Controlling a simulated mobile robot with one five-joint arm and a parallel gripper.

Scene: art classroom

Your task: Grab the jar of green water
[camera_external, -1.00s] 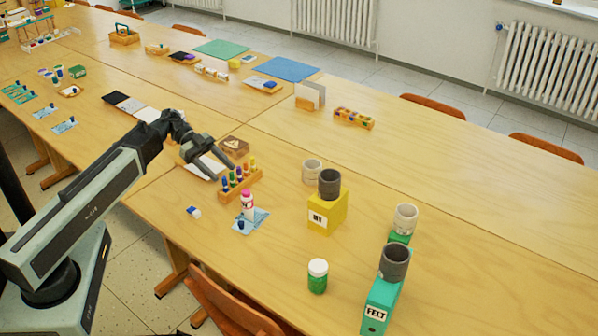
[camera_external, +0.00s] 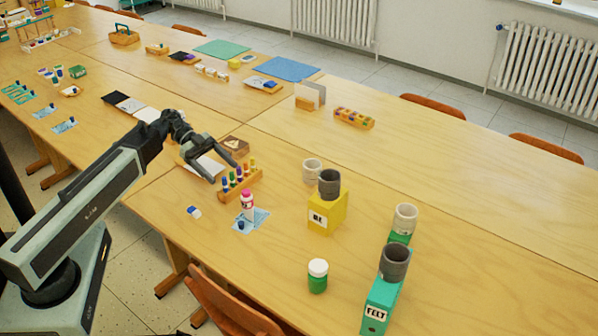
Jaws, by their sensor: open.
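The jar of green water (camera_external: 318,277) stands upright on the near part of the table, with a white lid and a green lower part. My gripper (camera_external: 228,172) is open and empty, with its two dark fingers spread. It hangs above the table, up and to the left of the jar in the picture, well apart from it. The fingers are close to a wooden rack of coloured bottles (camera_external: 240,184); I cannot tell whether they touch it.
A chair (camera_external: 226,303) is at the near edge.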

